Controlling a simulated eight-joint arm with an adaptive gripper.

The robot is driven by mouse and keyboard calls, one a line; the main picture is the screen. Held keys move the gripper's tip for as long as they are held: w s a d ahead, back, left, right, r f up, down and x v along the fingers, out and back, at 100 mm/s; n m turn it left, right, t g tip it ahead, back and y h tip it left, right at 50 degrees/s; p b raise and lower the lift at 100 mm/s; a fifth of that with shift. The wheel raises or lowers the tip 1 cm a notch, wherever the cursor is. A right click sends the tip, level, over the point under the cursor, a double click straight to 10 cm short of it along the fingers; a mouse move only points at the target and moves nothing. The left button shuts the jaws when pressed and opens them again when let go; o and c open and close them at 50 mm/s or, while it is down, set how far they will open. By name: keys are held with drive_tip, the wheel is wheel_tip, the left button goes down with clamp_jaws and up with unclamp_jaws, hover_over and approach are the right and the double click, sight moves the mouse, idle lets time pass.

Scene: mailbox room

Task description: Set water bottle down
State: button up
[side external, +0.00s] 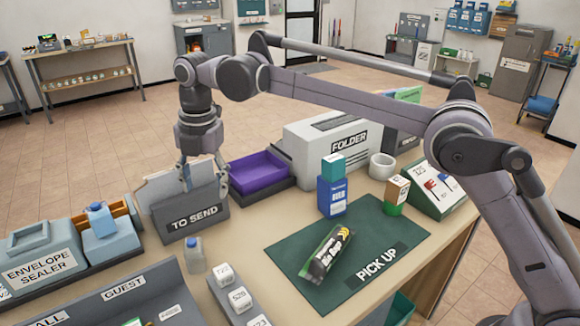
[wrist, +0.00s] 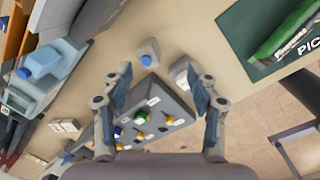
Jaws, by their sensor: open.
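A small translucent water bottle with a blue cap (side external: 195,256) stands upright on the desk in front of the TO SEND holder. It also shows in the wrist view (wrist: 148,54), just beyond and between my fingertips, apart from them. A second blue-capped bottle (side external: 100,219) is on the blue-grey machine at the left; in the wrist view it is at the upper left (wrist: 40,63). My gripper (side external: 204,180) is open and empty, pointing down over the TO SEND holder (side external: 188,213). Its two fingers are spread in the wrist view (wrist: 158,78).
A green PICK UP mat (side external: 285,280) with a chip bag (side external: 326,254) lies to the right. A purple tray (side external: 258,172), a FOLDER box (side external: 310,155) and blue and green boxes stand behind. Numbered blocks (side external: 240,299) and a GUEST panel (side external: 130,296) are near the front.

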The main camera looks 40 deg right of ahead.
drive_tip(key=s+d+r+m+t, duration=0.2)
drive_tip(key=s+d+m, duration=0.3)
drive_tip(key=d+m, duration=0.3)
drive_tip(key=s+d+r+m+t, duration=0.1)
drive_tip(key=s+d+r+m, duration=0.3)
drive_tip(key=d, duration=0.5)
drive_tip(key=s+d+f+m+t, duration=0.1)
drive_tip(key=s+d+f+m, duration=0.4)
drive_tip(key=s+m, duration=0.2)
drive_tip(key=s+d+f+m+t, duration=0.2)
drive_tip(key=s+d+f+m, duration=0.4)
drive_tip(key=s+m, duration=0.2)
drive_tip(key=shift+s+d+f, duration=0.25)
drive_tip(key=shift+s, duration=0.5)
